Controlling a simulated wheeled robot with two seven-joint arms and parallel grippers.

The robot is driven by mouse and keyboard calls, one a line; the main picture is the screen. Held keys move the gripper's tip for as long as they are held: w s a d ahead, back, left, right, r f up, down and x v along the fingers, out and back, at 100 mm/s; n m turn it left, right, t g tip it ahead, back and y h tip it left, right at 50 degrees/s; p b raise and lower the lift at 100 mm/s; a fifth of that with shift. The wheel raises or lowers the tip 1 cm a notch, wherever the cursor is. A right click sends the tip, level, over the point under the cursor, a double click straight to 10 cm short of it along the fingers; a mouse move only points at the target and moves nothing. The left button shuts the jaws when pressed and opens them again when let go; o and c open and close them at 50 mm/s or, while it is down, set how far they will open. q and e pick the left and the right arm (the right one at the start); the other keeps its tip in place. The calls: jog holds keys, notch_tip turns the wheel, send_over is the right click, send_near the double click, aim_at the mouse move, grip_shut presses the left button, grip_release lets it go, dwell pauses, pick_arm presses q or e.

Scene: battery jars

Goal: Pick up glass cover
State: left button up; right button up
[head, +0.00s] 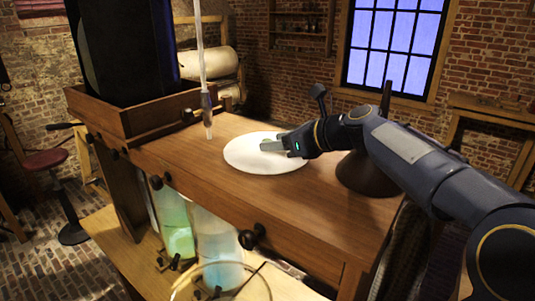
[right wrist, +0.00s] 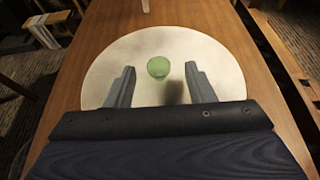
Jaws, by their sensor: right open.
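The glass cover (head: 245,160) is a pale, flat, round disc lying on the wooden bench top. In the right wrist view the glass cover (right wrist: 108,58) fills the middle and has a small green knob (right wrist: 158,67) near its centre. My right gripper (head: 272,146) reaches in from the right, low over the disc. In the right wrist view the fingers of my right gripper (right wrist: 160,70) are apart, one on each side of the knob, with nothing between them held. In the head view the fingers hide the knob. My left gripper is not in view.
A thin clear tube (head: 203,60) hangs left of the disc, beside a wooden tray (head: 130,122) holding a dark panel. A dark round-based stand (head: 368,178) is right of the disc. Glass jars (head: 215,245) stand below the bench top.

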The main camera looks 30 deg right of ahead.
jog(key=shift+w+a+f, duration=0.2)
jog(key=shift+w+a, duration=0.05)
jog(key=shift+w, duration=0.25)
jog(key=shift+s+r, duration=0.1)
grip_shut()
